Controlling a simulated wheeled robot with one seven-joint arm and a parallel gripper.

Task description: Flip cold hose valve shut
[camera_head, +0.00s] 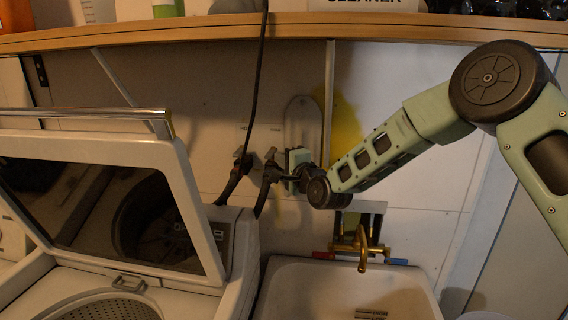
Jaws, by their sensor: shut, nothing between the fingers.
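The cold hose valve (270,157) is on the wall under the right-hand of two small labels, with a dark hose running down from it. Another valve (243,160) with its own dark hose is just to its left, under the other label. My gripper (284,177) is shut and empty, just right of the cold valve's hose connection. It comes in from the right, and my wrist is next to it. The view is small and dark, so I cannot tell whether the fingers touch the valve or how its lever is turned.
A washing machine with a raised lid (100,150) stands at the left. A sink (345,292) with a brass faucet (362,248) is below my wrist. A wooden shelf (300,27) runs above, and a dark cable (259,80) hangs down from it near the valves.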

